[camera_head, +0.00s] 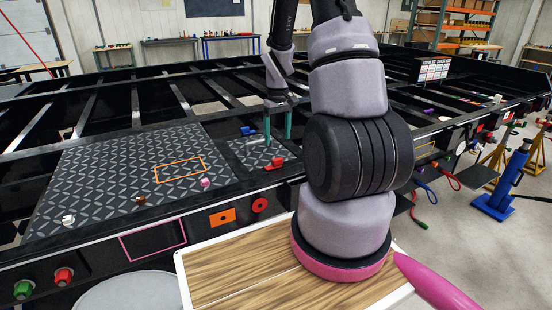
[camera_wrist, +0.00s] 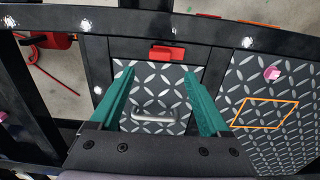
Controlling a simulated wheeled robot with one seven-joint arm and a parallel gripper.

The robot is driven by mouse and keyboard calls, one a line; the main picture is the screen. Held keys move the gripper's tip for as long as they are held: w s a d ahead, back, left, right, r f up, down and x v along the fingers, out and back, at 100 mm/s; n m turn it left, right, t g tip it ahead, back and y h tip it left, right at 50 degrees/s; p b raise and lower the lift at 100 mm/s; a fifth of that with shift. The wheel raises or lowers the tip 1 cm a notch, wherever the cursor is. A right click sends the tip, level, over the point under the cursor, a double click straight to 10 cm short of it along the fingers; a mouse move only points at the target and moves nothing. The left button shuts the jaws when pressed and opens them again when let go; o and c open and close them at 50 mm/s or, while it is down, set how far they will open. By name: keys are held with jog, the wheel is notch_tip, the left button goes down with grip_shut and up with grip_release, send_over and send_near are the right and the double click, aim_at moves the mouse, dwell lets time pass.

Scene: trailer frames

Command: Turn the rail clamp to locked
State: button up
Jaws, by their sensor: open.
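A red block-like piece (camera_head: 277,163), which may be the rail clamp, sits at the near edge of a small diamond-plate panel (camera_head: 245,153), by the front rail. The wrist view shows it (camera_wrist: 167,54) at the panel's upper edge, lying crosswise. I cannot tell its locked or unlocked setting. My gripper (camera_head: 278,128) points down over the panel, with its teal fingers apart and nothing between them. In the wrist view the gripper (camera_wrist: 160,72) has its fingertips short of the red piece, one on each side of the panel. A grey bar handle (camera_wrist: 156,117) shows between the fingers.
A larger diamond-plate deck (camera_head: 110,185) bears an orange outline and a pink knob (camera_head: 205,183). A blue piece (camera_head: 248,131) lies at the small panel's far side. Black frame beams surround open gaps. Blue (camera_head: 507,180) and yellow stands are at the right.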

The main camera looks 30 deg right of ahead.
aim_at(278, 159)
notch_tip(278, 159, down, 9)
jog(key=shift+r, duration=0.15)
grip_shut()
